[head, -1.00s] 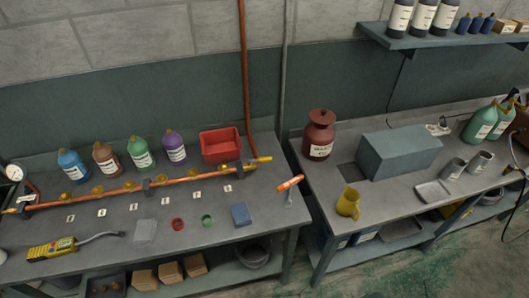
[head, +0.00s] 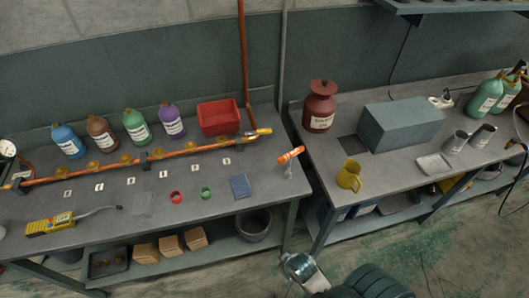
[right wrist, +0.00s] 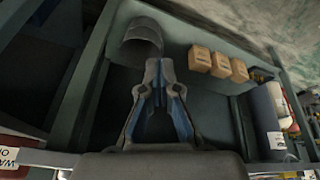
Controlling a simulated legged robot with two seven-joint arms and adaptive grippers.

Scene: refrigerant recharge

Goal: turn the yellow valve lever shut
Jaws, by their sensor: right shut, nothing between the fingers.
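A copper pipe (head: 110,176) runs along the back of the left bench, with several brass-yellow valve fittings on it. A yellow piece (head: 262,132) sits at its right end. I cannot tell which of these is the yellow valve lever, or how it is turned. My right gripper (right wrist: 160,66) is shut and empty in the right wrist view, with the lower shelf behind it. Part of my right arm shows at the bottom of the head view, well in front of the bench and apart from the pipe. My left gripper is out of view.
Bottles stand behind the pipe, beside a red bin (head: 219,117). An orange-handled tool (head: 290,156) lies at the bench's right edge. A yellow meter (head: 50,224), rings and a blue pad (head: 240,187) lie in front. The right bench holds a yellow jug (head: 349,176).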

